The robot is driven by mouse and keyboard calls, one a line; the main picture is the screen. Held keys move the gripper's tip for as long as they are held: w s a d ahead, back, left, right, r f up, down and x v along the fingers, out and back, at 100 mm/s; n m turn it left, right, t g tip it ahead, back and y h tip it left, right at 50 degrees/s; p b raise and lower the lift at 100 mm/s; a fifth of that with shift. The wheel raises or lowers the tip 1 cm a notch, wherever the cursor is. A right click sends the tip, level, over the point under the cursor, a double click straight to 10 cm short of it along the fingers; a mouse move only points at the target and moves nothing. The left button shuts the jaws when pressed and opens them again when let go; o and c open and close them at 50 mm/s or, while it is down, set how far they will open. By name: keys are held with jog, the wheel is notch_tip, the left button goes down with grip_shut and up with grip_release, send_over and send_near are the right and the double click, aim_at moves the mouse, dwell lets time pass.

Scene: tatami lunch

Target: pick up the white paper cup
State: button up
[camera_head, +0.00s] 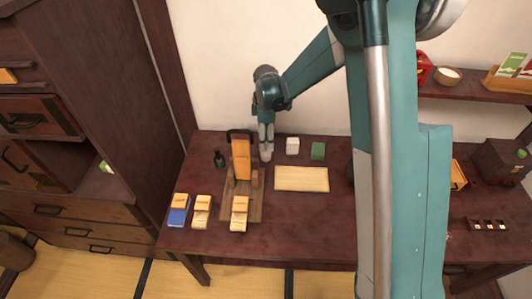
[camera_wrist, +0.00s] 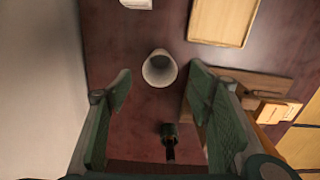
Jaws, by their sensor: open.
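The white paper cup (camera_wrist: 160,70) stands on the dark red table in the wrist view, its round opening facing the camera. My gripper (camera_wrist: 162,88) is open, with one green finger to the left of the cup and one to the right. The cup lies between the finger lines, slightly beyond the tips, with gaps on both sides. In the head view my gripper (camera_head: 266,143) points down over the back of the table. There I cannot clearly tell the cup from the pale fingers.
A dark bottle (camera_wrist: 170,140) stands near the cup, and a wooden tray (camera_wrist: 222,22) lies on its other side. A white block (camera_head: 292,145) and a green block (camera_head: 318,151) stand nearby. A wooden stand (camera_head: 241,160) is left of my gripper. The wall is close behind.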

aim_at(266, 153)
jog(key=shift+f, duration=1.15)
jog(key=shift+f+b, duration=0.75)
jog(key=shift+f, duration=1.85)
jog(key=c, duration=0.8)
